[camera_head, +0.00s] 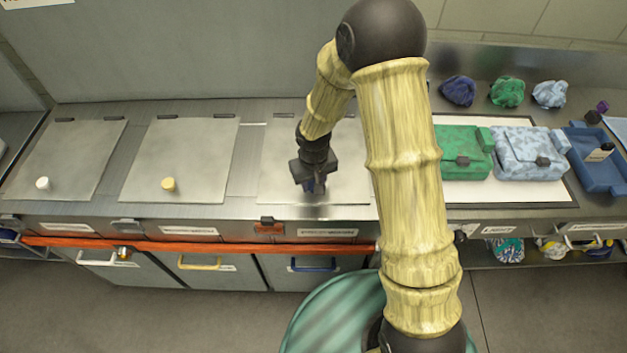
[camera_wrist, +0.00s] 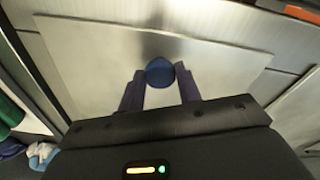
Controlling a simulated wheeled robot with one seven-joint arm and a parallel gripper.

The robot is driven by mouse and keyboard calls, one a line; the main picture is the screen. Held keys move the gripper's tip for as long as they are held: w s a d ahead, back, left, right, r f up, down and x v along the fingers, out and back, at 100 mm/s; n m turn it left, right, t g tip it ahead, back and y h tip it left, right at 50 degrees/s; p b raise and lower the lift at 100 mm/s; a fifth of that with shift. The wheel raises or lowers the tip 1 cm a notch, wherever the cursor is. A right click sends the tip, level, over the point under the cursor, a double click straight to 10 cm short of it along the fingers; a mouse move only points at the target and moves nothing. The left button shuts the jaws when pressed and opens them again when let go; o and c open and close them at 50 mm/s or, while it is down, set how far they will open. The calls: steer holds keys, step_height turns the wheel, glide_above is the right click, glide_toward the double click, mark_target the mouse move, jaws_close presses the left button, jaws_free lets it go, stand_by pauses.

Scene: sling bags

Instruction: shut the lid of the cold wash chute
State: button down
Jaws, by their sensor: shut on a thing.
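A grey metal lid (camera_head: 280,180) with dark hinges lies on the counter, third from the left, partly hidden behind my arm. It looks flat; I cannot tell whether a small gap is left under its edge. In the wrist view the lid (camera_wrist: 95,70) fills the middle. Its round blue knob (camera_wrist: 160,70) sits between my fingers. My gripper (camera_head: 314,190) points down at the lid's front part and is shut on the knob; it also shows in the wrist view (camera_wrist: 160,85). The label (camera_head: 328,232) on the counter front is too small to read.
Two more flat lids, one with a white knob (camera_head: 43,183) and one with a yellow knob (camera_head: 168,184), lie to the left. An orange bar (camera_head: 190,246) runs along the front above the doors. Green (camera_head: 463,150) and pale blue (camera_head: 530,153) bags lie right of my arm.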

steer(key=c, duration=1.2)
jaws_free()
steer(key=shift+s+f, duration=0.25)
steer(key=shift+f, duration=0.05)
steer(key=shift+o, duration=1.2)
steer(key=shift+w, duration=0.2)
steer(key=shift+r, duration=0.1)
steer(key=shift+r, duration=0.5)
step_height(320, 180, up, 16)
steer(key=s, duration=0.1)
steer(key=shift+s+r, duration=0.2)
steer(key=shift+s, duration=0.05)
